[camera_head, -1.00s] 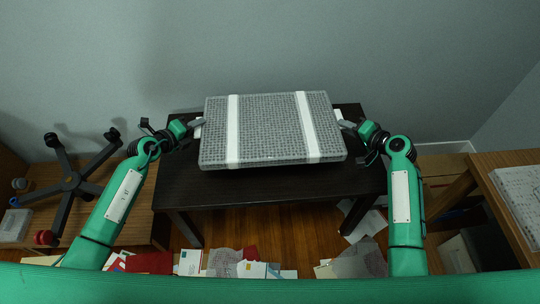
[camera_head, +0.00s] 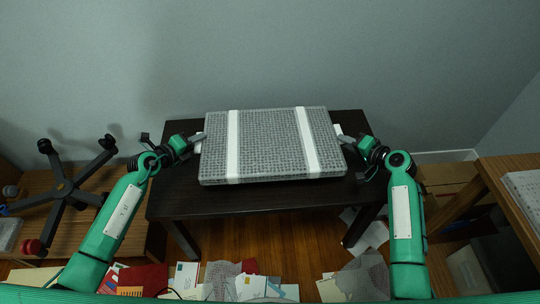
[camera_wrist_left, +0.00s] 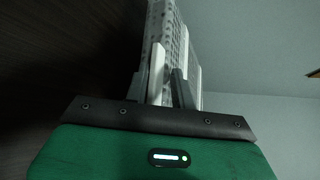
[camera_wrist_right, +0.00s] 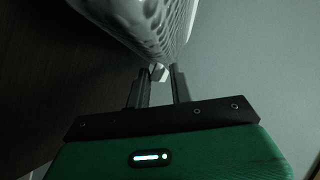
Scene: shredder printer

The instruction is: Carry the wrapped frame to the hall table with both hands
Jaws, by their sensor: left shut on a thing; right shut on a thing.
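The wrapped frame (camera_head: 270,145) is a flat grey bubble-wrapped slab with two white bands. It is over the dark hall table (camera_head: 250,200) in the head view; I cannot tell whether it touches the top. My left gripper (camera_head: 200,138) is shut on its left edge. My right gripper (camera_head: 342,138) is shut on its right edge. In the left wrist view the fingers pinch a white piece at the edge of the wrapped frame (camera_wrist_left: 175,35). In the right wrist view the fingers close on a small white tab below the wrapped frame (camera_wrist_right: 150,25).
A black chair base (camera_head: 66,187) lies at the left. Papers and envelopes (camera_head: 250,285) litter the floor in front of the table. A wooden table (camera_head: 505,190) stands at the right. The grey wall is close behind the dark table.

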